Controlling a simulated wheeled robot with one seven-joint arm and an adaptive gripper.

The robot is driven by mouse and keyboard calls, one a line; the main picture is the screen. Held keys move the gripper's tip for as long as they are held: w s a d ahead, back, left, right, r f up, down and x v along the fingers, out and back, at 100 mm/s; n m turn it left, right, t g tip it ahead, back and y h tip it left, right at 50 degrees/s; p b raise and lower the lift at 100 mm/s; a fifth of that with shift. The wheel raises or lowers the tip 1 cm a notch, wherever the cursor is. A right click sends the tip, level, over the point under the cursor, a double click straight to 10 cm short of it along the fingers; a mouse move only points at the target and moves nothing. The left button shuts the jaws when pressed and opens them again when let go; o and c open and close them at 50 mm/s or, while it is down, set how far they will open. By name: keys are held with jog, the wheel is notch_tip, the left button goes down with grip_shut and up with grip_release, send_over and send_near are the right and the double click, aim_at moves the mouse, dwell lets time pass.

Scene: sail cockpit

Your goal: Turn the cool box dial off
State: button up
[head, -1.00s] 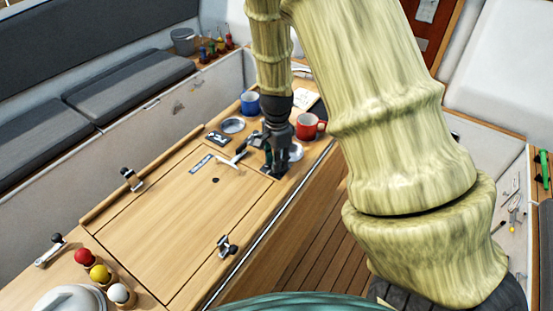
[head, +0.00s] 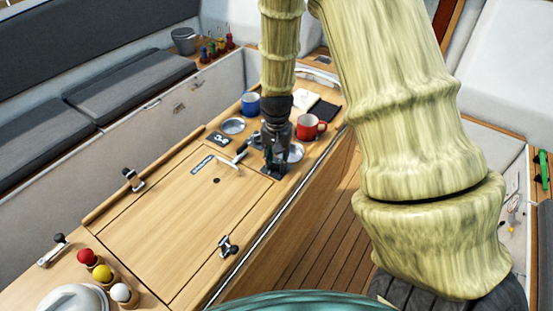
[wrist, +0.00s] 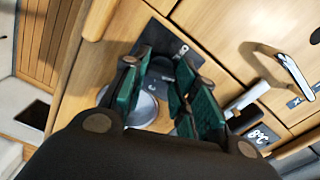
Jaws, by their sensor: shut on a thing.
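The cool box dial sits on a small dark plate on the wooden top, near the right edge, beside the lid. The plate (head: 270,176) shows under my gripper (head: 275,160) in the head view, where the jaws hide the dial. In the wrist view the plate (wrist: 186,48) has pale marks at its edge. There my gripper (wrist: 164,72), with green-padded fingers, is shut on the dial (wrist: 162,66), which shows only in part between them. I cannot tell which way the dial points. A display reading 8°C (wrist: 262,136) also shows in the wrist view.
A red mug (head: 309,127) stands close behind my gripper, with a blue mug (head: 251,104) farther left. A metal dish (head: 295,151) is just beside the gripper. The lid's middle is mostly clear.

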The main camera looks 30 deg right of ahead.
jog(key=n, duration=0.5)
jog(key=shift+w+r+n, duration=0.1)
jog(key=shift+n, duration=0.2)
jog(key=n+p, duration=0.1)
jog(key=n, duration=0.4)
jog(key=shift+a, duration=0.1)
jog(key=shift+c, duration=0.2)
jog(key=shift+o, duration=0.2)
jog(key=shift+n, duration=0.3)
jog(key=o, duration=1)
notch_tip(320, 180, up, 12)
dwell(0.4)
